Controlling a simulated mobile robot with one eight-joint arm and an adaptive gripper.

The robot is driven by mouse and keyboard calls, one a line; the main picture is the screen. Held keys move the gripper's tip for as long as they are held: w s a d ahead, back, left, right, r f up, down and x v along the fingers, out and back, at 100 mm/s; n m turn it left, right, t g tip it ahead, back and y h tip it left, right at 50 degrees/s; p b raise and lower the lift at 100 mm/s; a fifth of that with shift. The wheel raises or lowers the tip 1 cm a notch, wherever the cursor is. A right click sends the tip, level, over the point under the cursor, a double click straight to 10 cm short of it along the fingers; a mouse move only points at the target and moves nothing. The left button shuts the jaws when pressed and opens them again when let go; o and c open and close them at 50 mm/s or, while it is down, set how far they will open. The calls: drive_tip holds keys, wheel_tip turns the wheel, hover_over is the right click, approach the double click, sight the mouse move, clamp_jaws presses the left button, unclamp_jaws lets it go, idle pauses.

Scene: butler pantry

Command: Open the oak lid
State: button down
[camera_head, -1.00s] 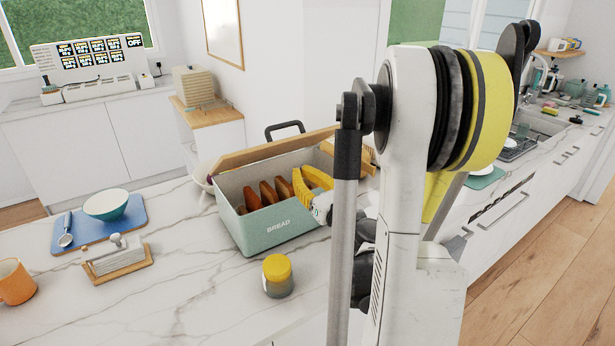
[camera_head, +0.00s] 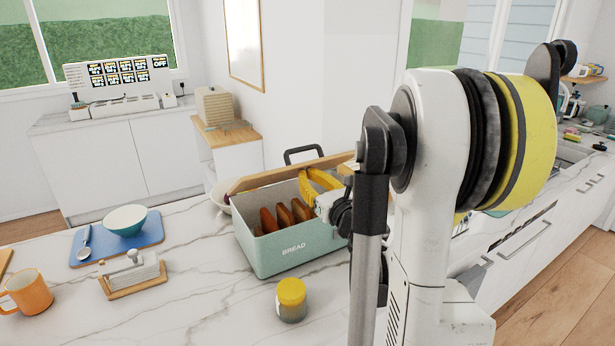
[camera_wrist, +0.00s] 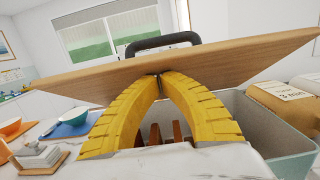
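The oak lid (camera_head: 272,174) stands raised, tilted along the back of a pale green bread bin (camera_head: 290,252) marked BREAD. Its black handle (camera_head: 303,152) shows above and behind it. In the wrist view the lid (camera_wrist: 80,82) crosses the picture as a wide plank, with the handle (camera_wrist: 160,42) beyond it. My gripper (camera_head: 306,176) has yellow fingers over the open bin. In the wrist view its fingertips (camera_wrist: 160,76) meet at the lid's lower face, with nothing visible between them. I cannot tell whether they press on it. Brown slices (camera_head: 284,216) stand inside the bin.
A yellow-capped jar (camera_head: 291,300) stands in front of the bin. To the left are a butter dish (camera_head: 133,272), a blue board (camera_head: 90,250) with a teal bowl (camera_head: 126,221), and an orange mug (camera_head: 28,292). Marble counter in front is partly clear.

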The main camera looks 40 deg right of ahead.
drive_tip(key=shift+w+r+g+p, duration=0.3)
drive_tip(key=shift+r+p, duration=0.25)
drive_tip(key=shift+p, duration=0.15)
drive_tip(key=shift+w+d+r+g+p, duration=0.15)
drive_tip(key=shift+w+r+g+p, duration=0.15)
drive_tip(key=shift+r+p, duration=0.6)
drive_tip(key=w+r+g+p, duration=0.1)
drive_tip(key=p, duration=0.2)
drive_tip(key=w+r+g+p, duration=0.1)
drive_tip(key=w+r+p, duration=0.1)
drive_tip(key=p, duration=0.1)
drive_tip(key=w+d+r+g+y+p, duration=0.1)
drive_tip(key=p, duration=0.2)
drive_tip(key=shift+w+r+g, duration=0.35)
drive_tip(key=shift+r+g, duration=0.05)
drive_tip(key=w+d+r+g+p, duration=0.1)
drive_tip(key=w+d+r+p, duration=0.1)
drive_tip(key=w, duration=0.6)
drive_tip(key=shift+w, duration=0.35)
drive_tip(key=shift+d, duration=0.1)
